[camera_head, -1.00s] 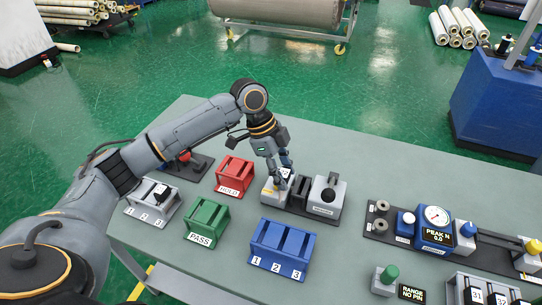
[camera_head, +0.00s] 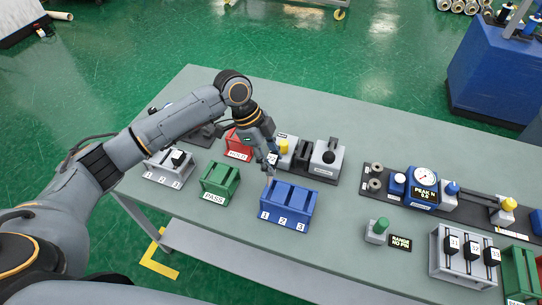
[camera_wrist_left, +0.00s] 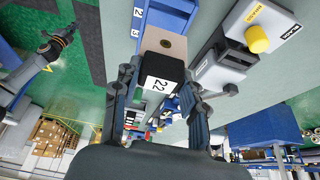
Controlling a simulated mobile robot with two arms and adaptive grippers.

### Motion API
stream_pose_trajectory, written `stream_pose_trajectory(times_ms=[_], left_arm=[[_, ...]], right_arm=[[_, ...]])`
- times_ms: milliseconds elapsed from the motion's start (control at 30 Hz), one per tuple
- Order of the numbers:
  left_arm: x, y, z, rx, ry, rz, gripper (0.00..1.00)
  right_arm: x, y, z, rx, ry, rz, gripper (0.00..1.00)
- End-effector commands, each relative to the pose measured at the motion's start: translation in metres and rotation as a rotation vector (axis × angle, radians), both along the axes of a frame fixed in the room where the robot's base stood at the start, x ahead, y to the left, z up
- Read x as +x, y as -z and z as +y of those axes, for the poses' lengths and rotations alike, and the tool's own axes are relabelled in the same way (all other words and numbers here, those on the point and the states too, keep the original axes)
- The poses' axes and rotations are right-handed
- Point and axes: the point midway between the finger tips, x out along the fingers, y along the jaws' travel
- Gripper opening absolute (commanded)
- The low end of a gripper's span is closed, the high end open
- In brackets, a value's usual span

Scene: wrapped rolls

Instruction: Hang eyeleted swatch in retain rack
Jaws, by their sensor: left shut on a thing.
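My left gripper (camera_head: 271,160) is shut on a black block labelled 22 (camera_wrist_left: 160,78). A tan swatch with a small round eyelet (camera_wrist_left: 167,42) sticks out of the block in the left wrist view. In the head view the gripper is low, over the back left of the blue rack (camera_head: 290,206), which has slots marked 1, 2 and 3. The swatch's far edge overlaps the blue rack (camera_wrist_left: 172,8) in the left wrist view; whether they touch I cannot tell. What looks like my right gripper (camera_wrist_left: 66,36) shows at left there, its fingers unclear.
A green PASS rack (camera_head: 220,182) and a red HOLD rack (camera_head: 240,142) stand left of the blue rack. A grey station with a yellow knob (camera_head: 284,146) is just behind it. A grey rack (camera_head: 166,168) holds a black block. A gauge (camera_head: 425,176) stands right.

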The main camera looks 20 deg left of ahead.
Motion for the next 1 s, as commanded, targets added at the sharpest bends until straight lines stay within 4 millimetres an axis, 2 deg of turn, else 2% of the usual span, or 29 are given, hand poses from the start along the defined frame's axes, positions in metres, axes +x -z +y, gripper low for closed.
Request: stream_pose_trajectory(times_ms=[33, 100, 533, 1000], left_arm=[[0.000, -0.003, 0.000, -0.001, -0.001, 0.001, 0.06], [0.000, 0.007, 0.000, 0.000, -0.001, 0.001, 0.06], [0.000, 0.045, 0.000, -0.001, 0.000, 0.001, 0.06], [0.000, 0.049, 0.000, 0.000, 0.000, 0.000, 0.06]], right_arm=[[-0.002, -0.006, 0.000, 0.000, 0.000, 0.002, 0.00], [-0.004, 0.002, 0.000, 0.000, 0.000, 0.005, 0.00], [-0.007, 0.020, 0.000, -0.001, 0.000, 0.010, 0.00], [-0.006, 0.021, -0.001, -0.001, 0.000, 0.009, 0.00]])
